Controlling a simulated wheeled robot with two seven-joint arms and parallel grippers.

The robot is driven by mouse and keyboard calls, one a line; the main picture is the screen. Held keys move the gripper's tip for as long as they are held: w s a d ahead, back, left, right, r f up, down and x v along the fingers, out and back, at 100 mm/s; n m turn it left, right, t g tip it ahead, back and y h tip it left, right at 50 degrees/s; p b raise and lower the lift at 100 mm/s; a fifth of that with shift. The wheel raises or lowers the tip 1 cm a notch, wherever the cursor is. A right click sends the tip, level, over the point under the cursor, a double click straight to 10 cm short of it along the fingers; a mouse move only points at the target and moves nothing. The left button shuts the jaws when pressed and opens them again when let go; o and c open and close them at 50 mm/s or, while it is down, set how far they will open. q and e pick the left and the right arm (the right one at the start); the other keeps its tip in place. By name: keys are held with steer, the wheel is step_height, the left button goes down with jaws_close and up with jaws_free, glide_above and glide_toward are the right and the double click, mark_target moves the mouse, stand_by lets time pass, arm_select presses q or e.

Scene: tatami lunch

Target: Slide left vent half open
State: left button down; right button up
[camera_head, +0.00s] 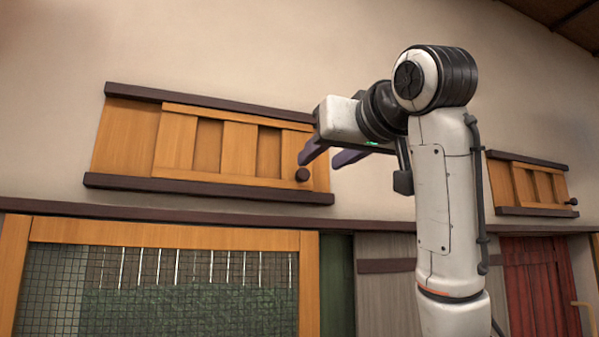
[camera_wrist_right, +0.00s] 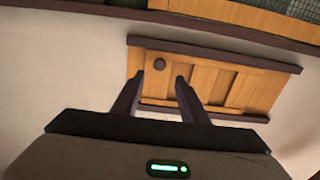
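The left vent (camera_head: 238,148) is a slatted wooden panel in dark rails high on the wall. My left gripper is not in view.
A second, similar vent (camera_head: 540,186) with a knob is on the wall at the right. Below the vents run a dark beam (camera_head: 150,212), a wood-framed mesh window (camera_head: 165,236) and a red door (camera_head: 535,295). The wall around the left vent is bare.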

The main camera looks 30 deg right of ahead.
mark_target(304, 172)
steer(key=p+x, duration=0.2)
steer(key=x, duration=0.5)
steer(key=shift+r, duration=0.1)
steer(key=shift+w+d, duration=0.15)
steer(key=shift+w, duration=0.4)
steer(key=c, duration=1)
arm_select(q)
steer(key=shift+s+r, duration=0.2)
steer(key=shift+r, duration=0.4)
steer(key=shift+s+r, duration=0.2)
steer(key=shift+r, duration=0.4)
arm_select(e)
jaws_close()
